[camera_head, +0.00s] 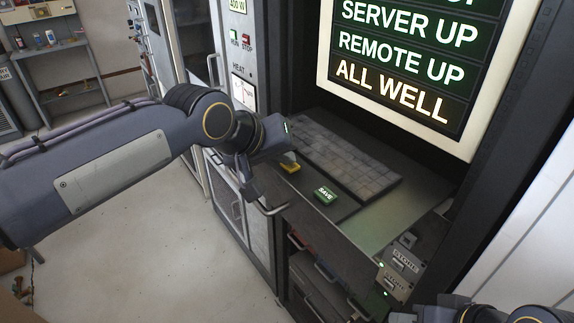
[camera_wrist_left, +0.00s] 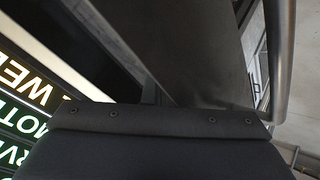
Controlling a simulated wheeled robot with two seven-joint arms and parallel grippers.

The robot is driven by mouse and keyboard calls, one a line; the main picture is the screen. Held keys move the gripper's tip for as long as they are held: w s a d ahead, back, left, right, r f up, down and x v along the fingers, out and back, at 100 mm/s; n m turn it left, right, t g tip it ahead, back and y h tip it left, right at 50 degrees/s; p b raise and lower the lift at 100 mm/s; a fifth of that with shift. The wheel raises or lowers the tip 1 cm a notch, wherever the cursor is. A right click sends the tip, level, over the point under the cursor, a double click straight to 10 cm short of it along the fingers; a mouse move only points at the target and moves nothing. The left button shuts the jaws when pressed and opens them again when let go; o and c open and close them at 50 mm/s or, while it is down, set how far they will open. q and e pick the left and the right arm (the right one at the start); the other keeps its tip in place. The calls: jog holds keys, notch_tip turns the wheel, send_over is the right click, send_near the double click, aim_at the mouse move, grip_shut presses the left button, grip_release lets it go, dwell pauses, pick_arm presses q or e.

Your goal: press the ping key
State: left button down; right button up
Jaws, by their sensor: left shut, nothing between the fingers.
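My left gripper (camera_head: 252,188) points down just left of the yellow key, by the shelf's front edge. It is shut and empty. Its fingertips are hard to make out in the head view and hidden in the left wrist view. Only part of my right arm shows at the bottom right.
A grey keyboard (camera_head: 345,160) lies behind the keys, below a lit status screen (camera_head: 395,65). A curved metal handle (camera_head: 271,210) sticks out near the gripper; a metal bar (camera_wrist_left: 281,60) shows in the left wrist view. STORE units (camera_head: 400,260) are below right. Open floor lies left.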

aim_at(283, 173)
pick_arm(q)
jog(key=shift+a+f, duration=0.1)
jog(key=shift+f, duration=0.55)
dwell(0.3)
jog(key=shift+r+p, duration=0.3)
jog(key=shift+r, duration=0.7)
notch_tip(283, 173, up, 5)
jog(key=p, duration=0.4)
